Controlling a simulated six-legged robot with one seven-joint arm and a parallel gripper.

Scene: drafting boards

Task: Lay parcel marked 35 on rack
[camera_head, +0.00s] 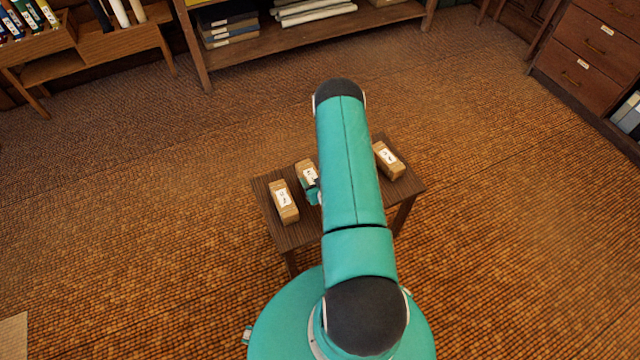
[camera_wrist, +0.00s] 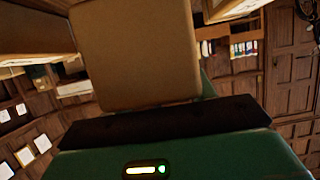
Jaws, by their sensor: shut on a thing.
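Three brown parcels with white labels are on a small dark wooden table (camera_head: 300,233): a left parcel (camera_head: 283,203), a middle parcel (camera_head: 304,167) and a right parcel (camera_head: 389,160). Their marks are too small to read surely, so I cannot tell which is 35. My gripper (camera_head: 313,191), mostly hidden by my arm, is at the near end of the middle parcel and shut on it. In the wrist view a plain brown parcel face (camera_wrist: 135,50) fills the upper middle, close to the camera. I cannot tell which furniture is the rack.
A long wooden shelf unit (camera_head: 290,36) with books and rolls stands at the back. A wooden stand (camera_head: 125,38) holding rolls is at the back left. Drawers (camera_head: 590,50) stand at the right. The woven floor around the table is clear.

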